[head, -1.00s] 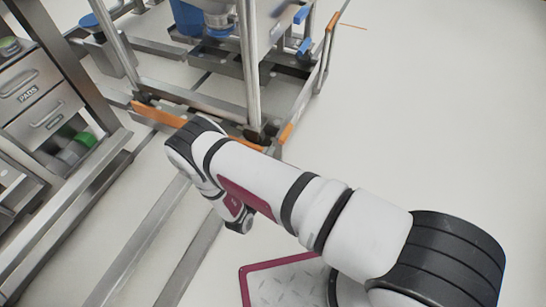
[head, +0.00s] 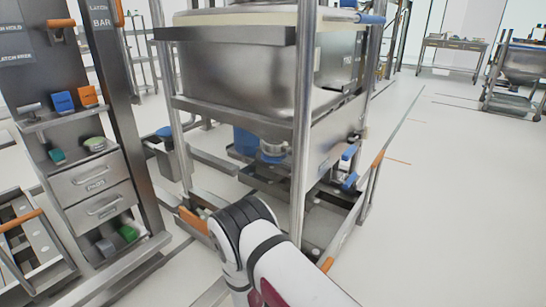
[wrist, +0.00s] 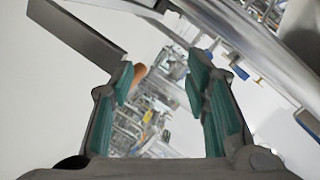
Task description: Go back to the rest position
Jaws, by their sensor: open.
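My gripper (wrist: 165,95) shows in the wrist view with its green-padded fingers spread apart. It is open, and nothing is between the pads. Past the fingers are a pale floor or wall and blurred metal racks. In the head view my white and black arm rises from the bottom middle, and the gripper itself is hidden. The arm's black joint stands in front of the steel bin frame (head: 303,130), which holds a large steel bin (head: 240,70).
A steel cabinet (head: 95,190) with drawers and small coloured parts stands at the left. An orange-handled tray (head: 25,250) is at the lower left. The floor at the right (head: 450,220) is clear. A steel table (head: 450,42) and another bin unit (head: 520,70) stand far back.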

